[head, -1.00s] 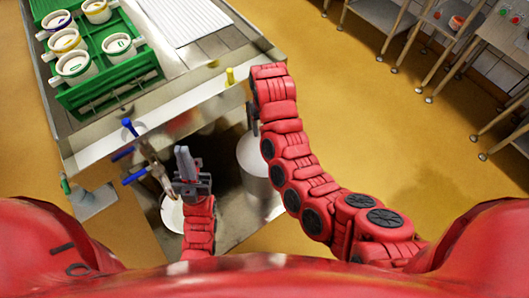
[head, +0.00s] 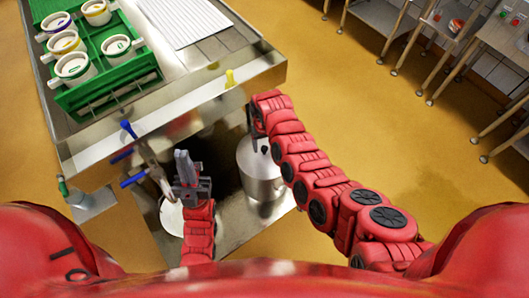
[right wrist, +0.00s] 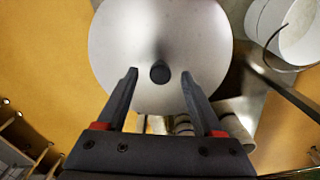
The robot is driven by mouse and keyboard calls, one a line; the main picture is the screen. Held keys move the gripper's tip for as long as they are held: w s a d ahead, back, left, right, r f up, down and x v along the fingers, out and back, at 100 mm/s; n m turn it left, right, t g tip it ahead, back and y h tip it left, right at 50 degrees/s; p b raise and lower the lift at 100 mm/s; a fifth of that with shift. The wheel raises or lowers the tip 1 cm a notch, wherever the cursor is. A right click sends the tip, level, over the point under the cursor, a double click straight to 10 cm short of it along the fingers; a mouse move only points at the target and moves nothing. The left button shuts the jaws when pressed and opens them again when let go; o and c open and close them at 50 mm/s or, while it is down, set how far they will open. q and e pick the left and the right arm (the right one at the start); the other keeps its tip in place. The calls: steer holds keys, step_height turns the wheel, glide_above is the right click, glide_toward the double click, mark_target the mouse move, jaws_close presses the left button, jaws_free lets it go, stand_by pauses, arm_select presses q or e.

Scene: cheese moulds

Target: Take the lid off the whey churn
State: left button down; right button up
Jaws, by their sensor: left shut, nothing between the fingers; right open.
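The whey churn (head: 262,186) is a silvery metal can on the low metal shelf under the table. Its round lid (head: 250,160) is on top, with a small dark knob (head: 264,149). In the right wrist view the lid (right wrist: 160,30) fills the upper middle, and the knob (right wrist: 160,72) appears between the fingertips. My right gripper (right wrist: 159,74) is open over the lid; no finger visibly grips the knob, and the height gap is hard to judge. My left gripper (head: 182,155) is shut and empty, left of the churn.
A white bucket (head: 172,217) stands left of the churn, below my left gripper. A green crate (head: 110,92) holds white moulds. Open floor lies to the right.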

steer(key=shift+f, duration=1)
jaws_close()
stand_by(0.8)
